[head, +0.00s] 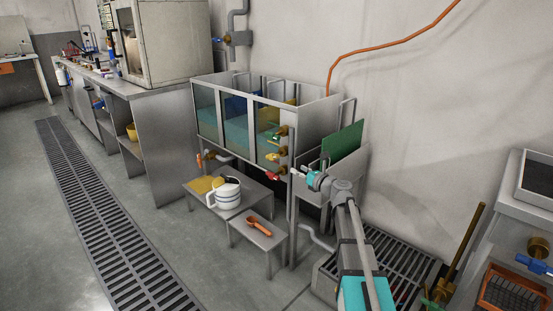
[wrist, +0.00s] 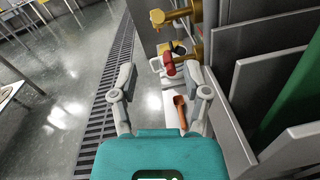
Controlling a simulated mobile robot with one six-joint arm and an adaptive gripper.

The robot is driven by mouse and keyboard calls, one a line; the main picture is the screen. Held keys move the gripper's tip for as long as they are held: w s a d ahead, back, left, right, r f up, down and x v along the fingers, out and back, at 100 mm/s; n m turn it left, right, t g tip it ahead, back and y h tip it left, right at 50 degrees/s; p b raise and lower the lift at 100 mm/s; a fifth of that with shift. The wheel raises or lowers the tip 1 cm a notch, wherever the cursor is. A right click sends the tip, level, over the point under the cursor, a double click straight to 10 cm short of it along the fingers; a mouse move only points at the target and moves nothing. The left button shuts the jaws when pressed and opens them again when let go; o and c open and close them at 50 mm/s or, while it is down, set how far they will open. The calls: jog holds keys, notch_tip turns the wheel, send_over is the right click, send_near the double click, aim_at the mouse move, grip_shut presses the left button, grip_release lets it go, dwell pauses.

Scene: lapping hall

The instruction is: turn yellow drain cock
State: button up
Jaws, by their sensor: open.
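The upper cock (head: 282,131) looks yellow-gold and also shows at the top of the wrist view (wrist: 178,14). A middle brass cock (head: 280,155) is below it. The lowest has a red handle (head: 273,176), which in the wrist view (wrist: 168,64) appears between and just beyond my fingertips. My gripper (head: 298,173) is open, its two fingers spread wide in the wrist view (wrist: 160,74), with nothing held. Whether it touches a cock cannot be told.
A white jug (head: 228,192) stands on a low metal bench, with an orange scoop (head: 260,225) on a lower stool; the scoop also shows in the wrist view (wrist: 180,110). A green panel (head: 342,142) stands right of the tank. A floor grating (head: 105,235) runs at left.

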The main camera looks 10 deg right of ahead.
aim_at(275, 156)
jog(key=shift+w+a, duration=0.1)
jog(key=x, duration=1.3)
jog(key=shift+w+a, duration=0.2)
dwell(0.3)
grip_shut()
jog(key=shift+d, duration=0.2)
jog(key=shift+a+r, duration=0.1)
